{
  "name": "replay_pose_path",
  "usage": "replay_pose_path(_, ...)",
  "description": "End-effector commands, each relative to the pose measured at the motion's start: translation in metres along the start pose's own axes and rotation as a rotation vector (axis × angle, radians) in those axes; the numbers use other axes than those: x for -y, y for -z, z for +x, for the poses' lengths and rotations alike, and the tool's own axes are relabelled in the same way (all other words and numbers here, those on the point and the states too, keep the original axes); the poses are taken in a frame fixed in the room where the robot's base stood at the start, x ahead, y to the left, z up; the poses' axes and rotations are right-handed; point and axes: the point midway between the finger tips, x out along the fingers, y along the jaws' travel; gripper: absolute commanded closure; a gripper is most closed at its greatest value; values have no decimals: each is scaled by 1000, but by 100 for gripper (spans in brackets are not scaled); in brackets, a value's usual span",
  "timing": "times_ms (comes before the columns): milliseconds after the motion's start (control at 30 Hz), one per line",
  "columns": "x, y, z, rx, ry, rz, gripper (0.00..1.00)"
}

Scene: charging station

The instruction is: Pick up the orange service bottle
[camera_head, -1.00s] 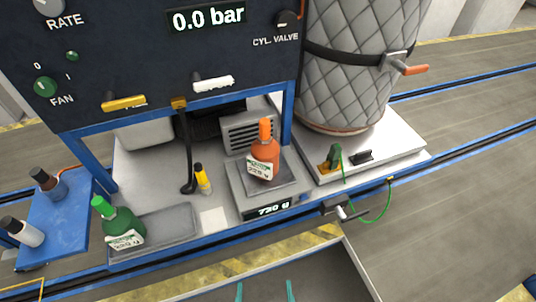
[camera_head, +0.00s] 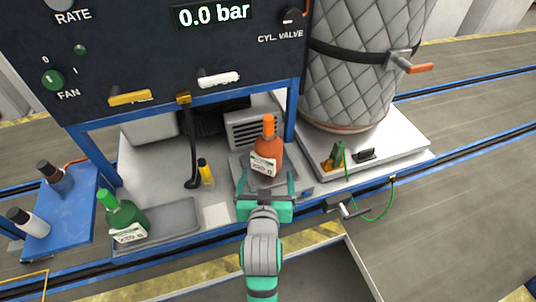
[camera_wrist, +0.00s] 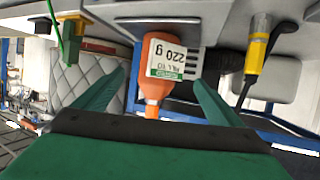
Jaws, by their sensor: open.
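The orange service bottle (camera_head: 267,150) stands upright on the scale (camera_head: 238,166), with a white and green label facing me. In the wrist view the bottle (camera_wrist: 154,87) appears upside down, ahead of and between the two fingers. Its label reads "FILL TO 220 g". My gripper (camera_head: 266,182) is open, with its teal fingers in front of the bottle. In the wrist view my gripper (camera_wrist: 158,92) shows nothing clasped. I cannot tell whether the fingertips flank the bottle's sides. The scale's display is hidden behind my gripper.
A yellow-capped tube (camera_head: 205,173) and a black lever (camera_head: 190,150) stand left of the scale. A quilted cylinder (camera_head: 350,85) stands at right. The control panel (camera_head: 150,70) overhangs the shelf behind.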

Motion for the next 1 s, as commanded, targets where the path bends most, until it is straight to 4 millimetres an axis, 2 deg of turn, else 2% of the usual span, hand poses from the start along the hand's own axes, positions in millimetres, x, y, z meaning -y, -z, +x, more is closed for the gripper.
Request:
replay_pose_path(33, 0, 17, 2, -5, -3, 3, 10)
replay_pose_path(100, -1, 32, 4, 2, -8, 8, 10)
replay_pose_path(300, -1, 56, 5, 20, -15, 16, 10)
replay_pose_path(433, -2, 61, 11, 24, -17, 18, 10)
replay_pose_path(700, -5, 60, 49, 26, -21, 20, 10)
replay_pose_path(1000, -2, 58, 71, 26, -15, 18, 10)
